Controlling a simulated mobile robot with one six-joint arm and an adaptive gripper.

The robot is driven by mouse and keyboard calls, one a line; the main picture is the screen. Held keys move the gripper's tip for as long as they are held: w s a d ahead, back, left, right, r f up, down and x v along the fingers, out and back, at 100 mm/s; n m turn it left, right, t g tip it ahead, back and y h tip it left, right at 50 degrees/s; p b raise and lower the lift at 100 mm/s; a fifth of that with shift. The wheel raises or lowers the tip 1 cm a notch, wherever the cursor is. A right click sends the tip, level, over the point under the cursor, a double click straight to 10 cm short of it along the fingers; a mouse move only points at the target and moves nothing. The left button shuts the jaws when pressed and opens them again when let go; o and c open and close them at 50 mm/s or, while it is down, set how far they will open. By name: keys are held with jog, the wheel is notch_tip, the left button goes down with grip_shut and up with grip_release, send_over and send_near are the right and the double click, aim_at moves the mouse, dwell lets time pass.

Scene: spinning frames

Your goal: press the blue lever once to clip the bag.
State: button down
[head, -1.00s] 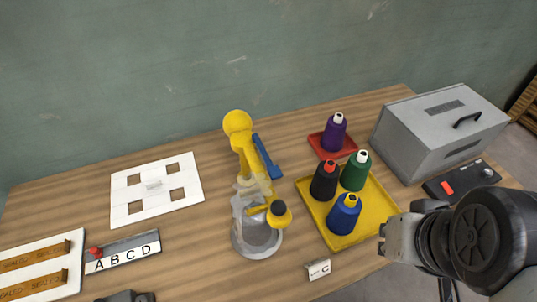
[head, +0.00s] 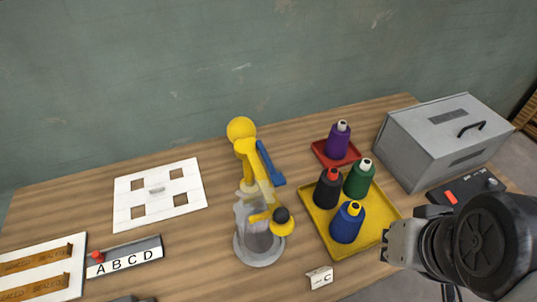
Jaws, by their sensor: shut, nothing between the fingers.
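The blue lever (head: 270,163) is a slim bar standing raised and tilted beside the yellow clipping machine (head: 243,150), left of the middle in the head view. A translucent bag (head: 250,208) stands at the machine's front, over a round grey base (head: 260,254), partly behind a yellow arm with a dark knob. I cannot tell whether the bag's neck is clipped. My gripper (head: 388,241) is at the right, well apart from the lever and bag. It is shut and empty; my wrist hides part of it.
A yellow tray (head: 385,207) with black, green and blue spools lies between my gripper and the machine. A purple spool (head: 338,141) stands on a red tray behind. A grey box (head: 415,150) is at the back right. A white card (head: 320,277) marked C stands in front.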

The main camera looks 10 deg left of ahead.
jog(key=w+a+r+y+p, duration=0.25)
jog(key=w+a, duration=0.45)
jog(key=w, duration=0.4)
jog(key=w+a+r+y+p, duration=0.1)
jog(key=w+a+r+p, duration=0.25)
jog(key=w+a, duration=0.55)
jog(key=w+a+f+p, duration=0.1)
jog(key=w+a+f, duration=0.4)
jog(key=w+a, duration=0.2)
jog(key=w+a+f+m+y+p, duration=0.1)
jog(key=w+a+f, duration=0.3)
jog(key=w+a, duration=0.4)
jog(key=shift+w+a+f+t+p, duration=0.35)
jog(key=shift+w+p, duration=0.25)
jog(key=shift+w, duration=0.45)
jog(key=shift+f, duration=0.2)
notch_tip(320, 180, down, 8)
jog(key=s+d+b, duration=0.1)
jog(key=b, duration=0.7)
jog(key=shift+s+f, duration=0.15)
jog(key=shift+f, duration=0.05)
jog(key=shift+f+b, duration=0.45)
jog(key=shift+b, duration=0.35)
